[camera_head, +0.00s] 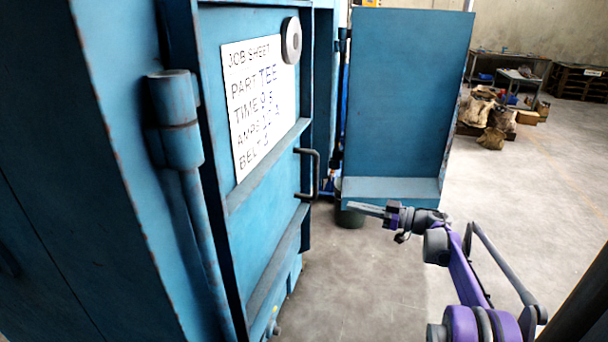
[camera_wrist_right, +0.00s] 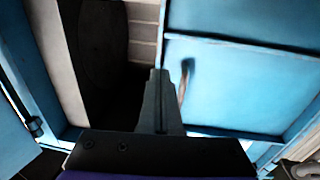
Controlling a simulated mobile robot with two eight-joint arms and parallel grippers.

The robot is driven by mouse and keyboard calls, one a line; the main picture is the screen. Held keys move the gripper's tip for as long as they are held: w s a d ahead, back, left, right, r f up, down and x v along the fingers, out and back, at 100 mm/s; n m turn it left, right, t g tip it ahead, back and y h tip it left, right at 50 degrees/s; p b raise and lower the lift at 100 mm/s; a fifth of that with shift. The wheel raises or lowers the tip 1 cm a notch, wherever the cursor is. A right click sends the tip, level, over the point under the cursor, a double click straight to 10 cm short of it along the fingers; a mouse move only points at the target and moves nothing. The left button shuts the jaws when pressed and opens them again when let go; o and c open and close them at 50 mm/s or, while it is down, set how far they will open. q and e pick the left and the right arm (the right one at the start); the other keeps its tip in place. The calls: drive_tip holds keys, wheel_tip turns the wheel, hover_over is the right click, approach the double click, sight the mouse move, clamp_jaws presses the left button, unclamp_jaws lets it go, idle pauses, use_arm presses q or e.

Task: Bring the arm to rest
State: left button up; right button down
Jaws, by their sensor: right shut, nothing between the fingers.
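My right gripper (camera_head: 366,209) is shut and empty in the head view, its fingers pointing left towards the blue machine. My right arm (camera_head: 465,270), purple and grey, reaches up from the lower right and is bent. In the right wrist view the closed fingers (camera_wrist_right: 158,105) point up the picture, with blue panels beyond. The dark handle (camera_head: 308,173) on the blue door lies to the left of the fingertips in the head view, with a gap in the picture between them. My left gripper is not in view.
The blue machine door (camera_head: 270,210) fills the left and carries a white job sheet (camera_head: 258,100) and a round grey disc (camera_head: 291,40). Another blue panel (camera_head: 405,100) stands behind the gripper. Sacks (camera_head: 480,108) lie at the back right. The grey floor (camera_head: 540,200) at right is clear.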

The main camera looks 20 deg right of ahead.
drive_tip(key=w+a+r+m+t+h, duration=0.1)
drive_tip(key=a+r+m+t+h, duration=0.1)
drive_tip(key=r+t+h, duration=0.3)
drive_tip(key=w+a+r+m+t+h, duration=0.1)
drive_tip(key=r+m+t, duration=0.1)
drive_tip(key=r, duration=0.5)
drive_tip(key=s+r+m+t+h+p, duration=0.1)
drive_tip(key=s+r+m+h, duration=0.1)
drive_tip(key=s+m+h, duration=0.55)
drive_tip(key=s+a+f+g, duration=0.4)
drive_tip(key=s+f, duration=0.5)
drive_tip(key=s, duration=0.2)
drive_tip(key=s+a+f+g, duration=0.5)
drive_tip(key=s+f, duration=0.4)
drive_tip(key=s, duration=0.3)
drive_tip(key=s+a+f+n+g+p, duration=0.1)
drive_tip(key=s+a+f+g, duration=0.3)
drive_tip(key=s+f, duration=0.4)
drive_tip(key=s, duration=0.4)
drive_tip(key=shift+s+a+f+g+h, duration=0.15)
drive_tip(key=shift+a+f+g+h, duration=0.15)
drive_tip(key=shift+f+h, duration=0.1)
